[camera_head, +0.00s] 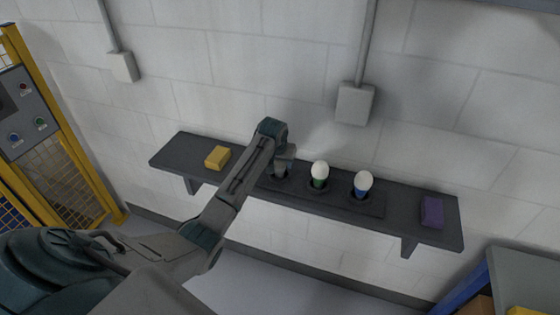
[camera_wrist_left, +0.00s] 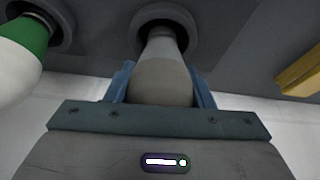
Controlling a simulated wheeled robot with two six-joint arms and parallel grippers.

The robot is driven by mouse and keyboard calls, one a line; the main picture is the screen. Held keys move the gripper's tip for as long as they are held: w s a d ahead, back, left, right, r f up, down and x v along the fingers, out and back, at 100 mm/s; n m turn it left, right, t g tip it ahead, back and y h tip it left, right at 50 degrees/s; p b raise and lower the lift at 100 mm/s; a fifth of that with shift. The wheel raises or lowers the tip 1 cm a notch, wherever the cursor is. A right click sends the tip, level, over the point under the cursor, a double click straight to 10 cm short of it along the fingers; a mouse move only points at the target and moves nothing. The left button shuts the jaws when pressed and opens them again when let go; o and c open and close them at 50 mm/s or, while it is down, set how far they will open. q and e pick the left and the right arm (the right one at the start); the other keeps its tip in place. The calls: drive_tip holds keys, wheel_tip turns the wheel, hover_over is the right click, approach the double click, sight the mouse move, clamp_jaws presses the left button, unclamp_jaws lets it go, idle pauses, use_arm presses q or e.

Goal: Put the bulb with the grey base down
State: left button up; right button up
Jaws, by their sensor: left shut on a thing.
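The bulb with the grey base (camera_wrist_left: 163,75) is between the blue fingers of my left gripper (camera_wrist_left: 160,92) in the left wrist view. Its grey end points at a round ringed hole (camera_wrist_left: 187,22), and that end overlaps the hole; I cannot tell how deep it sits. In the head view my left gripper (camera_head: 284,160) is over the leftmost place of the dark holder (camera_head: 338,202) and hides most of this bulb. My left gripper is shut on the bulb. My right gripper is not in view.
A green-based bulb (camera_head: 320,172) and a blue-based bulb (camera_head: 363,183) stand in the holder to the right. A yellow block (camera_head: 217,157) and a purple block (camera_head: 432,211) lie near the ends of the dark shelf (camera_head: 178,150). The wall is close behind.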

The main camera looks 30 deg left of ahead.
use_arm(q)
drive_tip(key=o, duration=1)
drive_tip(key=shift+f, duration=0.15)
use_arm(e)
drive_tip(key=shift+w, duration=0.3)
use_arm(q)
drive_tip(key=shift+r, duration=0.25)
drive_tip(key=shift+s+r, duration=0.1)
drive_tip(key=shift+r, duration=0.1)
drive_tip(key=shift+b+v, duration=2.5)
drive_tip(key=shift+v, duration=3.2)
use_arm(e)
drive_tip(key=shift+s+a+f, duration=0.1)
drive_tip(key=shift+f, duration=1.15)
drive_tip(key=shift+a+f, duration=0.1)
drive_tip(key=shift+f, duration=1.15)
